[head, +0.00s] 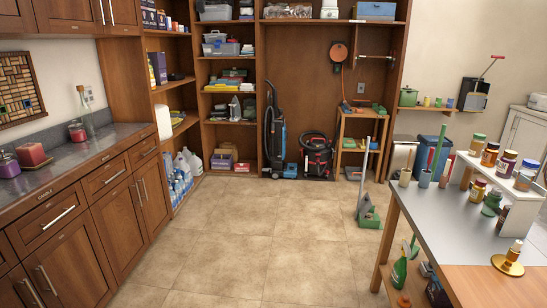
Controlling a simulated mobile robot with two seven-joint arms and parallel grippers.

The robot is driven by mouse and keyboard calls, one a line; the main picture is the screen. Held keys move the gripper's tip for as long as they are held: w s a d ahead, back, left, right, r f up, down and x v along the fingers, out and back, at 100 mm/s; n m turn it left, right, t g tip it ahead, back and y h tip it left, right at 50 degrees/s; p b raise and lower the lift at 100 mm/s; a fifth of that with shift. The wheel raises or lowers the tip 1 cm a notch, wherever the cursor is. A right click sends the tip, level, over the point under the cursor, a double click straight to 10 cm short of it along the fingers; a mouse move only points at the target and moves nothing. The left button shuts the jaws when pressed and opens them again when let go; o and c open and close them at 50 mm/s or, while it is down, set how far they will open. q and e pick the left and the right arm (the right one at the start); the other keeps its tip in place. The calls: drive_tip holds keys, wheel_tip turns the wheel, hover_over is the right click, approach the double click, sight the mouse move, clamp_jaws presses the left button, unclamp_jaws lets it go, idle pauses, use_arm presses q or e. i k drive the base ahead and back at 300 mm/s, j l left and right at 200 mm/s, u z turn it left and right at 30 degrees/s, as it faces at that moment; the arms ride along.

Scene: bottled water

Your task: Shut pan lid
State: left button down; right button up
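A small green pot (408,97) stands on a wall shelf at the back right. It is too small for me to tell how its lid sits. A green and grey long-handled dustpan (369,215) stands on the floor near the table, its handle upright. I cannot tell whether it has a lid. No other pan is clear in view. Neither of my grippers is in the head view.
A table (430,222) with bottles fills the right front. Wooden cabinets with a dark counter (95,150) line the left. Shelves, an upright vacuum (275,140) and a canister vacuum (317,155) stand at the back. The tiled floor (240,235) between is clear.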

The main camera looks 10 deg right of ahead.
sight(366, 204)
drive_tip(key=i+z, duration=0.3)
drive_tip(key=i, duration=0.35)
drive_tip(key=i+z, duration=0.3)
drive_tip(key=i, duration=0.4)
drive_tip(key=i+j+z, duration=0.35)
drive_tip(key=i, duration=0.25)
drive_tip(key=i+j+z, duration=0.3)
drive_tip(key=i, duration=0.35)
drive_tip(key=i+j+z, duration=0.3)
drive_tip(key=i+j, duration=0.25)
